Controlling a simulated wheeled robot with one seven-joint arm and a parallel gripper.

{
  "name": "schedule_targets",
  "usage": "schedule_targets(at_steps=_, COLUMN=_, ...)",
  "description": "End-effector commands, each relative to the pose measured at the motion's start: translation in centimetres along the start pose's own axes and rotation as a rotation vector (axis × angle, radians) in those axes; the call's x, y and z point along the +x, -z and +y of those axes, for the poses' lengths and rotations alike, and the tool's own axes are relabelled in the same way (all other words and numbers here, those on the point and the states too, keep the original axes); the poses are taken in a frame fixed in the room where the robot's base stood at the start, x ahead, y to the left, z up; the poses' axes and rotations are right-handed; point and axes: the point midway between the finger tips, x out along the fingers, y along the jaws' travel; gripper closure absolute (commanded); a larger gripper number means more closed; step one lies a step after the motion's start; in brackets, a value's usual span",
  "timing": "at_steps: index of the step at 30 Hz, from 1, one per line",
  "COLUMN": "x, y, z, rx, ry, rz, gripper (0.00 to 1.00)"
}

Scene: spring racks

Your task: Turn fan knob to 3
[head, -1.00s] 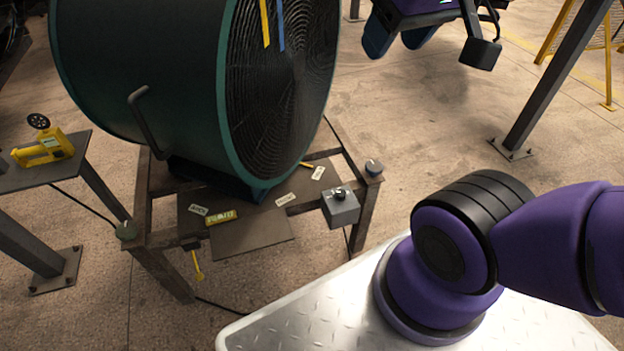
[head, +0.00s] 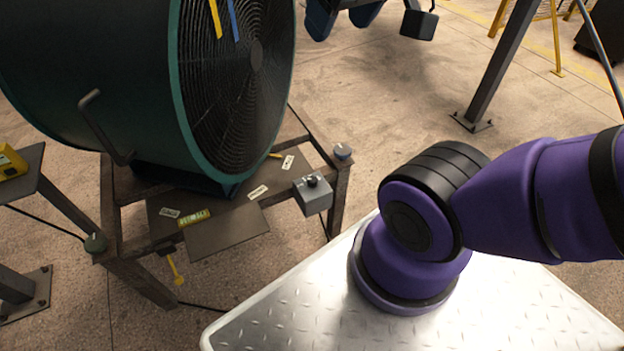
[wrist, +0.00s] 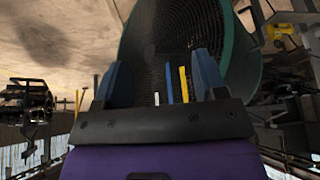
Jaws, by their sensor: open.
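The large dark green drum fan (head: 110,70) stands on a metal frame stand (head: 225,235) in the head view. The knob's setting is too small to read. In the wrist view my gripper (wrist: 162,80) is open and empty, with its two blue fingers apart. The fan grille (wrist: 180,45) with blue and yellow ribbons shows behind them. The knob is not visible in the wrist view.
A yellow tool (head: 10,162) lies on a side table at the left edge. A dark post (head: 500,65) stands on the floor at the upper right. Several labels lie on the stand's lower plate. The floor (head: 380,90) right of the fan is open.

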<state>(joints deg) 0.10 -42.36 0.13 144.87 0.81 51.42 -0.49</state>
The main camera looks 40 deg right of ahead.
Motion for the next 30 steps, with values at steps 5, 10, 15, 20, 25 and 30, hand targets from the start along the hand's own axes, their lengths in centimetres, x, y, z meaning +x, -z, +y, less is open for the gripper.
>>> schedule_targets(at_steps=5, x=2.7, y=2.7, z=-0.1, rx=-0.001, ry=0.028, rz=-0.039, gripper=0.35)
schedule_targets(at_steps=10, x=6.3, y=5.7, z=0.0, rx=0.002, ry=0.060, rz=-0.075, gripper=0.35)
schedule_targets(at_steps=15, x=10.6, y=8.2, z=0.5, rx=0.012, ry=0.084, rz=-0.106, gripper=0.35)
schedule_targets(at_steps=20, x=14.9, y=10.0, z=1.2, rx=0.028, ry=0.101, rz=-0.134, gripper=0.35)
schedule_targets(at_steps=25, x=20.1, y=11.3, z=2.3, rx=0.050, ry=0.108, rz=-0.164, gripper=0.35)
schedule_targets(at_steps=30, x=25.5, y=11.7, z=3.6, rx=0.074, ry=0.108, rz=-0.196, gripper=0.35)
